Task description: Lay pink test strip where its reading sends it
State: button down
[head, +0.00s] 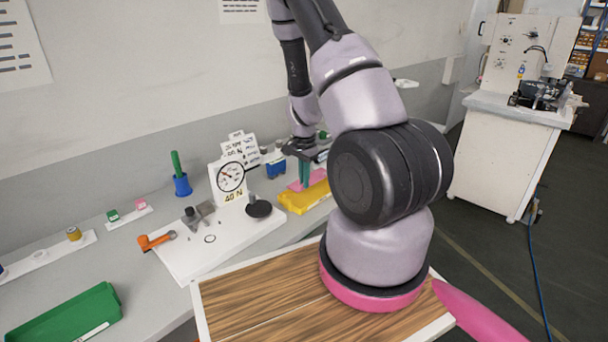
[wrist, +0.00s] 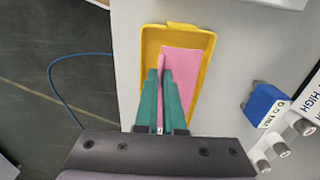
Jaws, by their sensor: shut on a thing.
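My gripper (head: 304,185) has its teal fingers down at the yellow tray (head: 298,205). In the wrist view the fingers (wrist: 160,74) are closed on a thin pink strip (wrist: 161,62), which shows as a narrow edge between them. A wider flat pink piece (wrist: 186,65) lies in the yellow tray (wrist: 176,27) just right of the fingers; I cannot tell whether it joins the held strip. A green tray (head: 66,318) with a white label lies at the front left.
A sign with lettering (head: 241,149) stands behind the gauge. A blue labelled holder (wrist: 264,104) is right of the yellow tray. A blue cup with a green handle (head: 182,184), an orange-handled tool (head: 154,242) and a black disc (head: 259,209) stand on the bench.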

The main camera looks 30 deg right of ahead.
send_over(304, 204)
jog(key=shift+s+f, duration=0.1)
jog(key=shift+f, duration=2.25)
jog(key=shift+f, duration=0.1)
jog(key=shift+f, duration=0.25)
jog(key=shift+f, duration=0.4)
jog(key=c, duration=0.9)
grip_release()
jog(key=shift+c, duration=0.2)
jog(key=shift+o, duration=0.4)
jog(key=shift+r, duration=3.5)
